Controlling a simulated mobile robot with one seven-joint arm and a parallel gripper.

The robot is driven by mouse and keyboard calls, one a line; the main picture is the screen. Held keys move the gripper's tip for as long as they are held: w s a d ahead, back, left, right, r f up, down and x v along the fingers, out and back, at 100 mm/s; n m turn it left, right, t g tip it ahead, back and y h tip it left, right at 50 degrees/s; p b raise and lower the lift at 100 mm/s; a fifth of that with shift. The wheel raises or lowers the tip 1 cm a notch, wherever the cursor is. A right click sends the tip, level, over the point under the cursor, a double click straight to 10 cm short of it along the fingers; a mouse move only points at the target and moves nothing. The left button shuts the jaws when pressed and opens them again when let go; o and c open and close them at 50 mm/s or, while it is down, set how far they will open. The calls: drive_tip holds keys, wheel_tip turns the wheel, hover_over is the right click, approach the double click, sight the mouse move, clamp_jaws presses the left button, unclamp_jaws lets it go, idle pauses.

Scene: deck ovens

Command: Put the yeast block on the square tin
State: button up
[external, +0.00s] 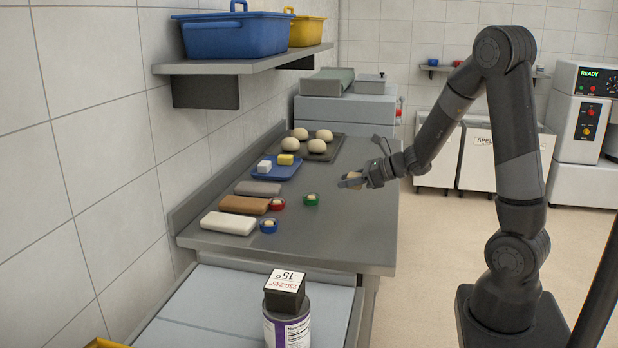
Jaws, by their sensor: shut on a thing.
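My gripper (350,181) is shut on a small tan block (354,176), which looks like the yeast block. It holds the block over the right side of the grey worktop, near its edge; the fingers partly hide it. A dark square-sided piece (284,301) with a white temperature card (285,281) on top sits on a purple-labelled can (287,330) at the front. It may be the square tin, but I cannot tell for sure.
The worktop (325,225) has free room at front and right. Three loaf-shaped pieces (244,204) and small red (277,204), green (311,199) and blue (268,226) dishes lie left. Behind are a blue tray (277,175) and a dark tray (333,155) with several dough balls.

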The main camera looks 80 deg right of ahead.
drive_tip(key=w+a+r+n+g+y, duration=0.1)
drive_tip(key=w+a+r+n+y, duration=0.15)
drive_tip(key=a, duration=0.45)
drive_tip(key=w+a+r+n+y, duration=0.2)
drive_tip(key=w+a+r+y, duration=0.1)
drive_tip(key=a, duration=0.5)
drive_tip(key=w+a+r+n+g+y, duration=0.1)
drive_tip(key=w+a+r+n+y, duration=0.15)
drive_tip(key=a, duration=0.45)
drive_tip(key=s+a+r+n+g+y, duration=0.2)
drive_tip(key=a+r+n+g+y, duration=0.15)
drive_tip(key=a, duration=0.75)
drive_tip(key=s+a+r+n+g+y, duration=0.25)
drive_tip(key=a+r, duration=0.25)
drive_tip(key=a, duration=0.6)
drive_tip(key=n+h, duration=0.1)
hover_over(279, 285)
drive_tip(key=shift+g, duration=0.3)
wheel_tip(279, 285, down, 6)
drive_tip(key=shift+d+f, duration=0.15)
drive_tip(key=shift+f, duration=0.25)
drive_tip(key=shift+a+f, duration=0.2)
drive_tip(key=shift+f, duration=1.8)
